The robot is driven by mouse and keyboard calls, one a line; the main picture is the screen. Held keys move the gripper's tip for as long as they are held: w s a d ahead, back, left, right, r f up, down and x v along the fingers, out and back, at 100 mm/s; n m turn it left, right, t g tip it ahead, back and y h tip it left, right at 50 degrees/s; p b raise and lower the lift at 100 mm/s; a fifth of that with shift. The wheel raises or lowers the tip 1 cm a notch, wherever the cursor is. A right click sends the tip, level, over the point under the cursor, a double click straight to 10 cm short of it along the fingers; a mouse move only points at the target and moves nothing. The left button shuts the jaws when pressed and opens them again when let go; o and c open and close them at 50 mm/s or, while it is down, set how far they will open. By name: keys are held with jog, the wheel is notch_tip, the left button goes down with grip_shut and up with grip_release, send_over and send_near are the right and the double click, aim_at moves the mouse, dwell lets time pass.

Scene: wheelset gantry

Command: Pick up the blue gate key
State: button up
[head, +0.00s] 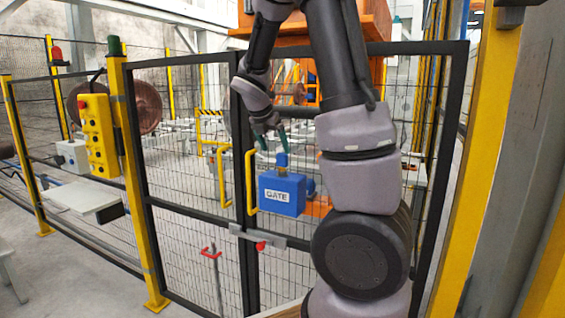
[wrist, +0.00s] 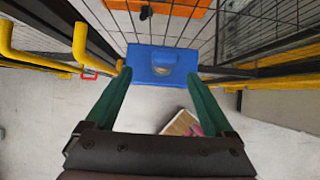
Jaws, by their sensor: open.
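A blue box marked GATE (head: 282,195) is on the mesh gate, right of a yellow handle. A small blue upright piece, which looks like the gate key (head: 282,160), stands on top of the box. In the wrist view the box (wrist: 145,77) is seen from above, with the key (wrist: 164,60) as a rounded blue form near its middle. My gripper (head: 272,140) is open and empty, just above the key. In the wrist view its green fingers (wrist: 158,78) spread to either side of the box. I see no contact with the key.
The yellow gate handle (head: 250,181) stands close left of the box. A latch with a red knob (head: 260,245) is below. A yellow button box (head: 98,136) hangs on the left post above a grey shelf (head: 82,197). Dark gate frames and mesh surround the area.

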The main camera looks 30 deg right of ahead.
aim_at(281, 157)
jog(key=x, duration=0.8)
jog(key=shift+s+d, duration=0.25)
jog(key=shift+r, duration=0.1)
grip_shut()
